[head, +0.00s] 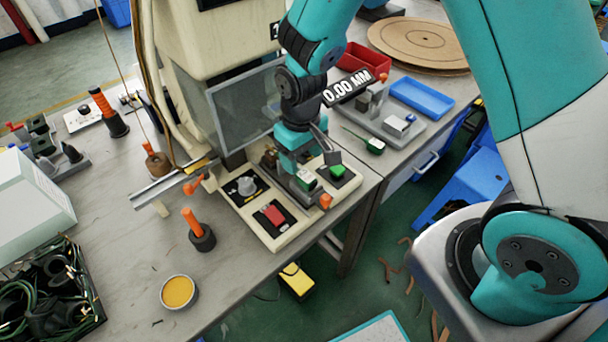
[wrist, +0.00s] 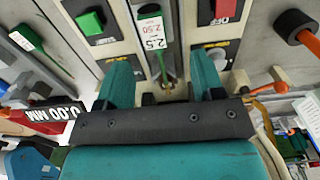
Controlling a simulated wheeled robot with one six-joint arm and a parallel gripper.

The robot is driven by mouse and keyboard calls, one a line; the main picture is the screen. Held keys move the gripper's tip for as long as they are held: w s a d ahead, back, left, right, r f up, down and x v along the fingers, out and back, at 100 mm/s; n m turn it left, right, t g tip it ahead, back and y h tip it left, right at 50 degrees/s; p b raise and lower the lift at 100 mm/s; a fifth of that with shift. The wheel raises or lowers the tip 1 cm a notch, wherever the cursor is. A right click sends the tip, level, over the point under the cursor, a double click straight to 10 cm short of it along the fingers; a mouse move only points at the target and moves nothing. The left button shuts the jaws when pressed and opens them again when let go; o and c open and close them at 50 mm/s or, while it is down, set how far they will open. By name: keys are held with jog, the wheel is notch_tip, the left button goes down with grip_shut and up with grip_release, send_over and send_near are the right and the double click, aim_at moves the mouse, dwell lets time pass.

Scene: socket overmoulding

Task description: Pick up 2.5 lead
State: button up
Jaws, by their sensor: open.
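The 2.5 lead (wrist: 152,30) has a white label reading 2.5 and lies in a slot of the pale machine panel, between the green and red buttons. Its green cable and brass-coloured end point toward my gripper. My gripper (wrist: 163,80) is open, with one teal finger on each side of the lead's near part; the wrist view does not show clear contact. In the head view my gripper (head: 292,160) is low over the panel (head: 296,236), and the lead (head: 306,180) is partly hidden by it.
A green button (head: 337,170) and a red button (head: 273,215) flank the slot. Another labelled green lead (head: 375,146) lies on the right bench by a blue tray (head: 421,97). An orange-handled tool (head: 201,232) stands left of the panel. A clear guard (head: 243,110) rises behind it.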

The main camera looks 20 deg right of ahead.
aim_at(306, 175)
jog(key=shift+f, duration=0.9)
jog(key=shift+d+f+p, duration=0.25)
jog(key=shift+f+p, duration=0.1)
jog(key=shift+f, duration=1)
jog(key=shift+d+f+p, duration=0.2)
jog(key=shift+f+p, duration=0.15)
jog(key=shift+f, duration=0.95)
jog(key=shift+c, duration=0.3)
jog(key=c, duration=1)
